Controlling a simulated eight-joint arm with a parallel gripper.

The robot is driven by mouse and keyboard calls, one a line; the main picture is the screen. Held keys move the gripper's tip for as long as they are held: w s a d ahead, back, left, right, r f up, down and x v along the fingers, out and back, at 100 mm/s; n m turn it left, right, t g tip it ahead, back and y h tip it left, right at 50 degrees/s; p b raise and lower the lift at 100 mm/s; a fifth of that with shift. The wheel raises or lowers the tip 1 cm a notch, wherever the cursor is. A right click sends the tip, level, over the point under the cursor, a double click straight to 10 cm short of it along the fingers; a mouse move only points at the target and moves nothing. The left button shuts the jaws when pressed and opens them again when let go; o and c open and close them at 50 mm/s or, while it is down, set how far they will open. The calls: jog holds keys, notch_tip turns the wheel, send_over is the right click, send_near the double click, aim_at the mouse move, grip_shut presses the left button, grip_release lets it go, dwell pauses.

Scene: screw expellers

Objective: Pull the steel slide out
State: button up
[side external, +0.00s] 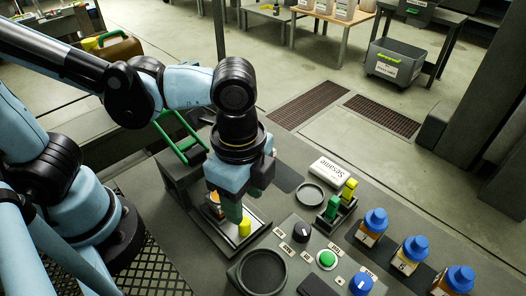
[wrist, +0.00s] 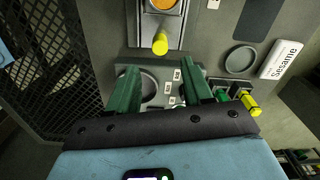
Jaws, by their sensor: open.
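The steel slide (side external: 258,219) is a bright flat plate set in the dark grey bench panel, with a yellow knob (side external: 244,228) standing at its near end. In the wrist view the slide (wrist: 146,30) is at the top centre, with its yellow knob (wrist: 160,44) pointing towards my fingers. An orange round patch (wrist: 163,4) shows at its far part. My gripper (side external: 232,212) points down over the slide, close to the knob. In the wrist view my gripper (wrist: 158,68) has its two green fingers apart, with nothing between them. My wrist hides part of the slide in the side view.
A green handle (side external: 182,140) rises behind my gripper. To the right are a white Sesame box (side external: 332,172), green and yellow levers (side external: 340,200) and several blue-capped bottles (side external: 375,220). A black round dish (side external: 262,271), knobs and a green button (side external: 326,259) lie in front.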

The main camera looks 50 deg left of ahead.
jog(key=shift+r, duration=2.95)
jog(key=w+a+f+n+t, duration=0.1)
jog(key=w+a+n+t, duration=0.2)
jog(key=a+n, duration=0.4)
jog(key=w+a+n+t, duration=0.4)
jog(key=a+n, duration=0.4)
jog(key=a, duration=0.3)
jog(key=shift+w+f, duration=0.35)
jog(key=shift+w, duration=0.15)
